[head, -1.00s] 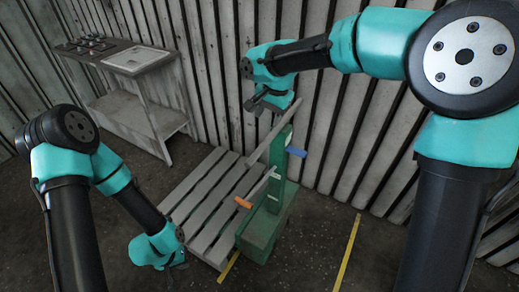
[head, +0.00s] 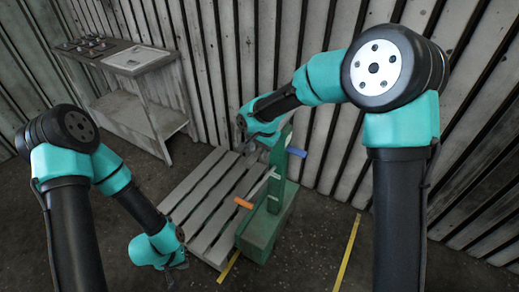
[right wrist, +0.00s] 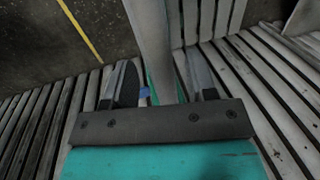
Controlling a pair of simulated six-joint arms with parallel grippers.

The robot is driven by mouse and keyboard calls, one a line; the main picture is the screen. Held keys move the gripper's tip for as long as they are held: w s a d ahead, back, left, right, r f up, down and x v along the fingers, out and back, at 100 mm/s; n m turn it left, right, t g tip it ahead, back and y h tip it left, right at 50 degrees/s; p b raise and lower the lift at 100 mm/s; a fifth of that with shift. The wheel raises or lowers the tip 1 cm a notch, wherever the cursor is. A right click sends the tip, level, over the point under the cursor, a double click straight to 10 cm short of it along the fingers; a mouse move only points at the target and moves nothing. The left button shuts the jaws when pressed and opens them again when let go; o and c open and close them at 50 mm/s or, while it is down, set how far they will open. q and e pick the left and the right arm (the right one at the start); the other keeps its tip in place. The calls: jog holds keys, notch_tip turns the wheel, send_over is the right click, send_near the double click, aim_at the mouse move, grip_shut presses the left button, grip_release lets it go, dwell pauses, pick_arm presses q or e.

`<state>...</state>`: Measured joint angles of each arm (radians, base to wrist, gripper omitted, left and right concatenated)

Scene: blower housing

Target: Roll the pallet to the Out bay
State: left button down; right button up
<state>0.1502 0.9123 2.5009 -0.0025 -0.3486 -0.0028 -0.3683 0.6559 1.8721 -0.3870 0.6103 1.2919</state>
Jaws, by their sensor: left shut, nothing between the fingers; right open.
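The grey slatted pallet (head: 190,205) lies on the floor, its right side against a green wheeled-looking stand (head: 265,230) with an orange grip (head: 243,203) and a blue grip (head: 296,152). My right gripper (head: 258,146) is above the pallet's far end, beside the green upright. In the right wrist view, the open right gripper (right wrist: 162,88) has its fingers either side of a grey bar (right wrist: 152,40); I cannot tell whether they touch it. The arm mostly hides that bar in the head view. My left gripper (head: 180,265) is shut and empty, low, left of the pallet's near end.
Yellow floor lines run right of the stand (head: 347,252) and by the pallet's near corner (head: 229,267). A grey workbench (head: 135,62) with small items stands at back left. A corrugated wall (head: 330,120) closes the back. Dark floor right of the stand is clear.

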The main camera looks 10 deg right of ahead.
jog(key=shift+f, duration=0.2)
grip_shut()
dwell(0.5)
